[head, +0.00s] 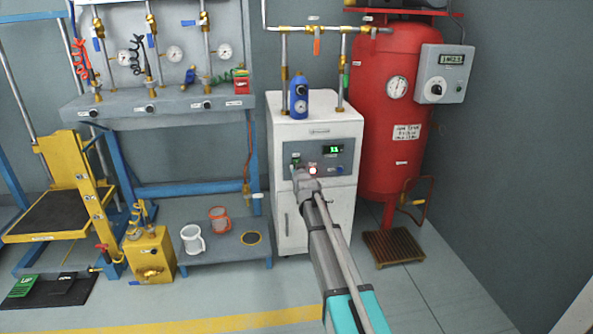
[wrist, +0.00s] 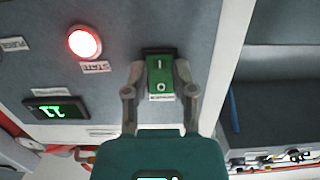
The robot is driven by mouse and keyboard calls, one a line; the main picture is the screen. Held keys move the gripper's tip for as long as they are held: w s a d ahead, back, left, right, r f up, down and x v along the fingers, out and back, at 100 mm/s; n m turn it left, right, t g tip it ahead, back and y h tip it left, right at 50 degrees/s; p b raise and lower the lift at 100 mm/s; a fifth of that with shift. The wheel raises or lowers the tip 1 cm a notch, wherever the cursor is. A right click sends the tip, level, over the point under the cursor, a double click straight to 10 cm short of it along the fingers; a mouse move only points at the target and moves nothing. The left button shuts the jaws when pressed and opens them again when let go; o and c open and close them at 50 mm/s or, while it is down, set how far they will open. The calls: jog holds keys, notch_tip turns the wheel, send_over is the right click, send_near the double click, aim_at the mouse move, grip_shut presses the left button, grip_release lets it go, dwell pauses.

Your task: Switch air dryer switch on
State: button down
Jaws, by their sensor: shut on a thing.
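The white air dryer cabinet (head: 284,140) stands in the middle of the head view, with a grey control panel on its front. Its switch (wrist: 160,75) is a green rocker in a dark frame, marked I and O, in the wrist view. My gripper (wrist: 160,68) is shut on the switch, one finger on each side of it. In the head view my gripper (head: 302,176) is at the panel's lower left and partly hides it. A round red lamp (wrist: 84,42) beside the switch is lit. A green display (wrist: 56,108) is lit too. I cannot tell which way the rocker is tipped.
A blue device (head: 299,98) stands on the dryer's top, between upright pipes. A red tank (head: 385,120) stands close on the right. A blue bench (head: 190,255) with two mugs is on the left. Floor in the right foreground is clear.

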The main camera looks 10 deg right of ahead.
jog(key=shift+c, duration=2.2)
grip_release()
jog(key=shift+r+g+p, duration=0.3)
jog(key=shift+g+p, duration=0.2)
jog(key=shift+p, duration=0.7)
jog(key=s+r+g+p, duration=0.2)
jog(key=s+g+p, duration=0.3)
jog(key=s+p, duration=0.4)
jog(key=s+r+g+p, duration=0.3)
jog(key=s+p, duration=0.6)
jog(key=s, duration=1.3)
jog(key=shift+s+r+g, duration=0.15)
jog(key=shift+s+g, duration=0.25)
jog(key=shift+g, duration=0.8)
